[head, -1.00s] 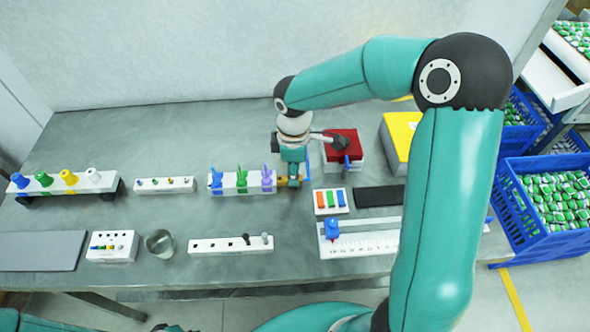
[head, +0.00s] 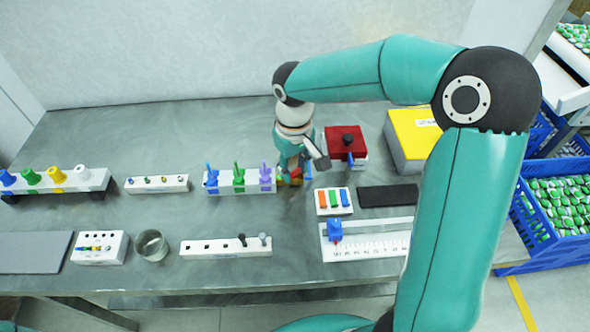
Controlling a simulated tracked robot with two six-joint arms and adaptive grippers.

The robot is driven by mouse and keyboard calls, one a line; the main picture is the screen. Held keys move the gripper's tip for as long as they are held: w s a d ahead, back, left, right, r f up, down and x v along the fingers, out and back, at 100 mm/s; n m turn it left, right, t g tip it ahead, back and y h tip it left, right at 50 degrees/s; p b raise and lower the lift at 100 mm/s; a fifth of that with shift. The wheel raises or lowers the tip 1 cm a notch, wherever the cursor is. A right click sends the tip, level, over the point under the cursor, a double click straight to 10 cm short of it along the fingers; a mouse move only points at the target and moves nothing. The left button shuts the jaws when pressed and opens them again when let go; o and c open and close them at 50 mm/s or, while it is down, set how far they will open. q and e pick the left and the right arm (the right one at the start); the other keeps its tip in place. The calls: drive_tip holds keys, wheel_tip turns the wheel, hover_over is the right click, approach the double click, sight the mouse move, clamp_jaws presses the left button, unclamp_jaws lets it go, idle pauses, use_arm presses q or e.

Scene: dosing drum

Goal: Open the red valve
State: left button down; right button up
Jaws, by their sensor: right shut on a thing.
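My right gripper (head: 291,174) reaches down from above to the right end of the white block that carries the blue, green and purple upright pieces. It is shut on the red valve (head: 296,172), of which only a small red part shows between and beside the fingers. Brass-coloured pipe parts show low around the fingertips. The gripper hides most of the valve, so I cannot tell the handle's angle. My left gripper is out of the view.
The white block (head: 245,187) with coloured pieces stands just left. A red box (head: 333,151) with a black knob and a yellow box (head: 413,141) stand behind right. A colour-button panel (head: 334,209), black pad (head: 388,196) and ruler scale (head: 372,246) lie to the right.

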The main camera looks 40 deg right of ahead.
sight(294, 171)
drive_tip(key=m+b, duration=0.1)
drive_tip(key=m, duration=0.2)
drive_tip(key=shift+f+m, duration=0.1)
drive_tip(key=shift+m, duration=0.2)
drive_tip(key=shift+m+b, duration=0.5)
drive_tip(key=shift+m, duration=1)
drive_tip(key=o, duration=1.2)
drive_tip(key=shift+c, duration=0.2)
wheel_tip(294, 171, up, 12)
